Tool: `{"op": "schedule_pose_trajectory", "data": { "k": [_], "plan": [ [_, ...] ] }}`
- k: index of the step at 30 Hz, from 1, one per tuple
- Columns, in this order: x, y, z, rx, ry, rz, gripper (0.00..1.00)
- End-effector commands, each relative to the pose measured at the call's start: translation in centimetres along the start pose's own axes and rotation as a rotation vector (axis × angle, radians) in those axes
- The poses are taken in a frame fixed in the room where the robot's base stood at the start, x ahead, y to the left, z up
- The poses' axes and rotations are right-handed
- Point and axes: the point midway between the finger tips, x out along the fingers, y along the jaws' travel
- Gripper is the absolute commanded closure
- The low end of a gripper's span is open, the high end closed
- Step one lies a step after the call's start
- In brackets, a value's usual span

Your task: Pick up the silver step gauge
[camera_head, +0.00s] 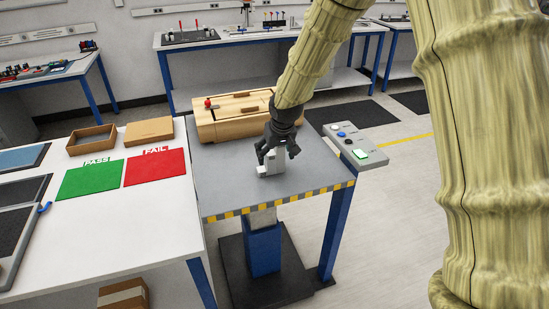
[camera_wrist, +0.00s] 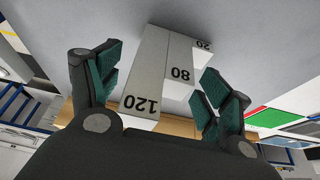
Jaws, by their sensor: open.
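The silver step gauge (camera_head: 275,162) stands on the grey table (camera_head: 225,168) with the striped front edge, its low step towards the left. In the wrist view the step gauge (camera_wrist: 150,75) shows its steps marked 120, 80 and 20. My gripper (camera_head: 277,151) is over the tall end of the gauge. In the wrist view my gripper (camera_wrist: 155,82) is open, with one green-padded finger on each side of the gauge. Gaps show between the pads and the gauge. The head view partly hides the gauge's tall end behind the fingers.
A wooden box (camera_head: 232,128) with a red knob stands behind the gauge. A control box (camera_head: 355,146) is at the table's right edge. On the white table at left lie a green PASS mat (camera_head: 90,181) and a red FAIL mat (camera_head: 155,168). The grey table's front is clear.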

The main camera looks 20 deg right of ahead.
Motion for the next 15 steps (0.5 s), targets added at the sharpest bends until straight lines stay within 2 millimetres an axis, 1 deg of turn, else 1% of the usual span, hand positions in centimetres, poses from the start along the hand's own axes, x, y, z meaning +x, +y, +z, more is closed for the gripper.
{"op": "schedule_pose_trajectory", "data": {
  "k": [4,11,12,14,15],
  "plan": [
    [0.57,0.00,-0.07,-0.001,0.002,0.000,0.21],
    [0.67,0.00,-0.05,-0.001,0.002,0.000,0.21],
    [0.66,0.00,-0.05,-0.001,0.002,0.000,0.25],
    [0.66,0.00,-0.04,0.000,0.002,0.000,0.36],
    [0.66,0.00,-0.04,0.000,0.002,0.000,0.43]
  ]
}}
